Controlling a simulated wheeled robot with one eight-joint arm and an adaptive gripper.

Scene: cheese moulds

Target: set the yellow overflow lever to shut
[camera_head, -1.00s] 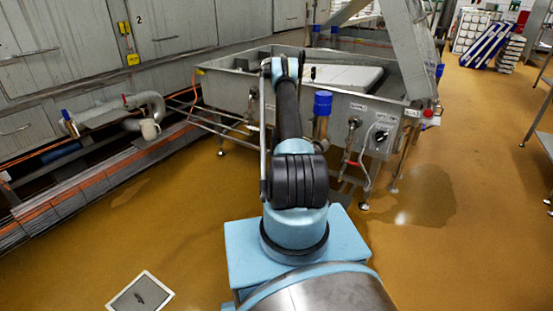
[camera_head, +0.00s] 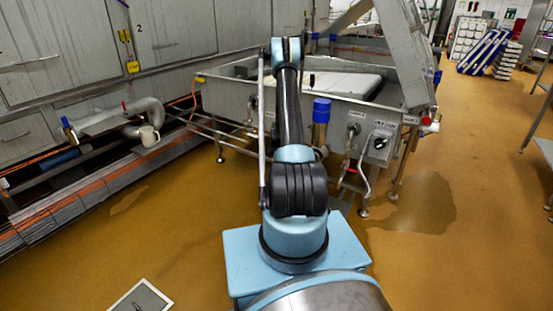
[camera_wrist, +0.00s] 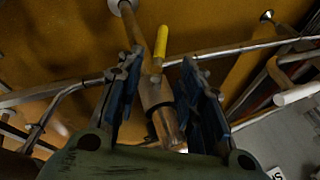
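The yellow lever (camera_wrist: 162,42) shows in the wrist view as a short yellow handle standing up in the picture. Its lower end meets a metal pipe with a fitting (camera_wrist: 154,95). My gripper (camera_wrist: 160,62) has its two dark blue fingers spread, one on each side of the lever and pipe. The fingers look apart from the lever; the depth between them is hard to judge. Nothing is held. In the head view my arm reaches toward the steel tank (camera_head: 225,92), and my gripper and the yellow lever are hidden there.
A blue-capped upright pipe (camera_head: 321,112) and a control box with a hose (camera_head: 381,143) stand at the tank's near side. Metal rails (camera_wrist: 250,47) cross behind the fingers in the wrist view. A pipe (camera_head: 145,115) lies left.

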